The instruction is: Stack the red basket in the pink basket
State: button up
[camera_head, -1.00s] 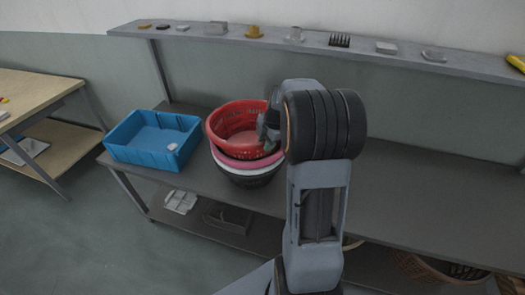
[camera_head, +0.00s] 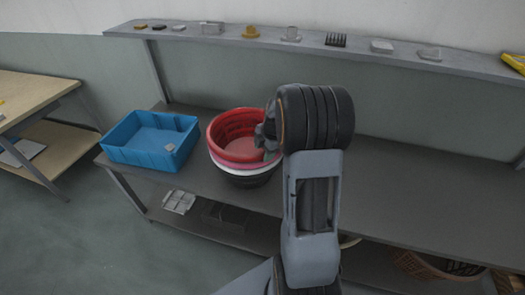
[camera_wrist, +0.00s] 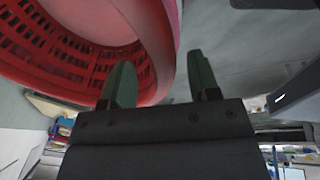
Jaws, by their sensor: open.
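The red basket (camera_head: 234,125) sits nested at the top of a stack of baskets on the bench. The pink basket (camera_head: 238,164) shows as a band just under it, above a white rim and a dark basket (camera_head: 246,180). In the wrist view the red basket (camera_wrist: 60,52) fills the upper left with its slotted wall, and the pink rim (camera_wrist: 172,40) curves beside it. My gripper (camera_head: 268,140) is at the right side of the stack.
A blue crate (camera_head: 150,140) with a small pale item stands left of the stack. A shelf (camera_head: 300,45) with several small parts runs above the bench at the back. The grey bench (camera_head: 430,190) is clear to the right.

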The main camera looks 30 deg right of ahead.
jog(key=shift+r, duration=0.1)
jog(key=b+v, duration=0.1)
jog(key=v, duration=1)
jog(key=s+a+m+t+h, duration=0.1)
jog(key=s+a+m+t, duration=0.1)
jog(key=s+a+m, duration=1.3)
jog(key=a+m, duration=0.2)
jog(key=m, duration=0.1)
jog(key=shift+a+h, duration=0.4)
